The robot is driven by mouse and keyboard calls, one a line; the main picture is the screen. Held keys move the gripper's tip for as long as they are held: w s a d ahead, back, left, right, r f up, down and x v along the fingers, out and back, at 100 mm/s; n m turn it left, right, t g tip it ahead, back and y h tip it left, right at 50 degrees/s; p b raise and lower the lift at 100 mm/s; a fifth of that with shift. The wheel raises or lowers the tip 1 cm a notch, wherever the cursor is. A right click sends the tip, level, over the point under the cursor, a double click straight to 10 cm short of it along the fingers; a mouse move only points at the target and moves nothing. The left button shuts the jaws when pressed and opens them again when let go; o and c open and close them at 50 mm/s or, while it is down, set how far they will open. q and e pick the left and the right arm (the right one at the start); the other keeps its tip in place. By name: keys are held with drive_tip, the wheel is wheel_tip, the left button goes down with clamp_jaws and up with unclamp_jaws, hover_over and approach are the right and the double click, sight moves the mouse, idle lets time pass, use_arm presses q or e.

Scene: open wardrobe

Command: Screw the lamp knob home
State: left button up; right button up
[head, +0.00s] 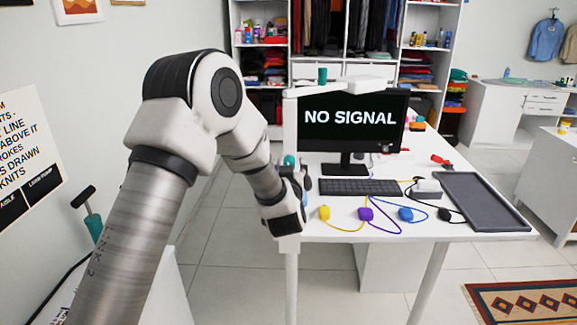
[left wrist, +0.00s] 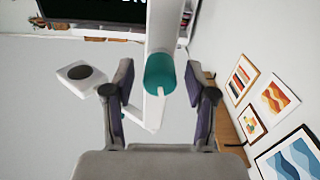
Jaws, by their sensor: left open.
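The white desk lamp (head: 318,90) stands at the left edge of the desk, its arm reaching over the monitor. A teal knob (left wrist: 160,75) on the white lamp post (left wrist: 161,30) is between the fingers in the left wrist view, with gaps on both sides. In the head view a bit of teal knob (head: 289,160) shows just above the gripper, which hides most of the post there. My left gripper (head: 297,180) is open at the desk's left edge; its spread fingers also show in the wrist view (left wrist: 158,78). My right gripper is not in view.
The monitor (head: 352,120) and keyboard (head: 358,187) are right of the gripper. Several coloured plugs with cables (head: 365,213) and a dark tray (head: 480,200) lie on the desk (head: 330,231). A teal-handled item (head: 93,225) stands at the left. Floor left of the desk is clear.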

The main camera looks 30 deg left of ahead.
use_arm(q)
clamp_jaws()
drive_tip(key=shift+r+m+p, duration=0.2)
drive_tip(key=shift+m+p, duration=0.45)
drive_tip(key=shift+m, duration=0.05)
drive_tip(key=m+p, duration=0.3)
drive_tip(key=m, duration=0.1)
drive_tip(key=m+p, duration=0.3)
drive_tip(key=m, duration=0.1)
drive_tip(key=m+p, duration=0.4)
drive_tip(key=m, duration=0.1)
drive_tip(key=shift+m, duration=0.4)
drive_tip(key=shift+m+p, duration=0.45)
drive_tip(key=shift+m, duration=0.35)
drive_tip(key=shift+f, duration=0.15)
drive_tip(key=shift+o, duration=0.4)
unclamp_jaws()
